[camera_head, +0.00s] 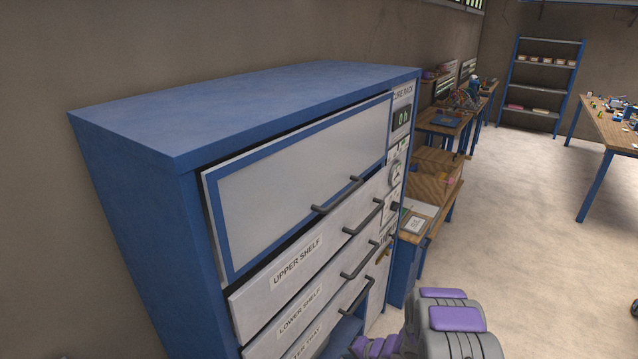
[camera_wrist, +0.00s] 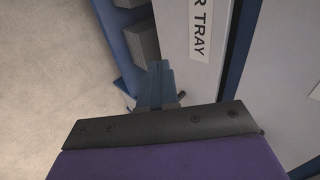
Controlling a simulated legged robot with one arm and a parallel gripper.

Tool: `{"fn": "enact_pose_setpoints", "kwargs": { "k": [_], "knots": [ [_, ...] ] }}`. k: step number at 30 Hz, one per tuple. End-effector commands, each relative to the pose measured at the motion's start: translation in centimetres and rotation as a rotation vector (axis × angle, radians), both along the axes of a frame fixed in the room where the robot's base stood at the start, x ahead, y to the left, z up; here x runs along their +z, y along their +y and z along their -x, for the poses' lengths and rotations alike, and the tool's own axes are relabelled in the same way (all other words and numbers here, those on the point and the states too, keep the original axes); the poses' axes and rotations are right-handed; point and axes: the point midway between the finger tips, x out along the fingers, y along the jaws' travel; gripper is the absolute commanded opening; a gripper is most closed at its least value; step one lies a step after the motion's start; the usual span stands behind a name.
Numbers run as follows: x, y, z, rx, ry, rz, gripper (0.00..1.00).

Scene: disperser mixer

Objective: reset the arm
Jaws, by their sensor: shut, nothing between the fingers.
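My arm shows at the bottom of the head view as grey and purple links, low in front of the cabinet. My gripper (camera_wrist: 158,88) shows in the wrist view as dark blue fingers beyond a black plate and a purple housing. The fingers are together and hold nothing. They are close to a pale drawer front labelled "R TRAY" (camera_wrist: 198,35), but I cannot tell whether they touch it. In the head view the gripper itself is not clearly seen.
A blue cabinet (camera_head: 245,100) with a large upper door (camera_head: 300,180) and labelled drawers, including the upper shelf (camera_head: 300,265), fills the left and middle. Workbenches (camera_head: 440,125) and a shelf rack (camera_head: 540,85) stand behind.

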Motion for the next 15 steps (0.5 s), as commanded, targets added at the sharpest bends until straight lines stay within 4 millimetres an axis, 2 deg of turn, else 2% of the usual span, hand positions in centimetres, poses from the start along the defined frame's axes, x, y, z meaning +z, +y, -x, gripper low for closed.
{"fn": "enact_pose_setpoints", "kwargs": {
  "k": [7,11,15],
  "knots": [
    [5.9,-5.5,-2.8,-0.024,-0.083,0.296,0.00],
    [9.5,-8.5,-2.9,-0.034,-0.097,0.454,0.00],
    [13.7,-11.4,-2.2,-0.044,-0.090,0.607,0.00]
  ]
}}
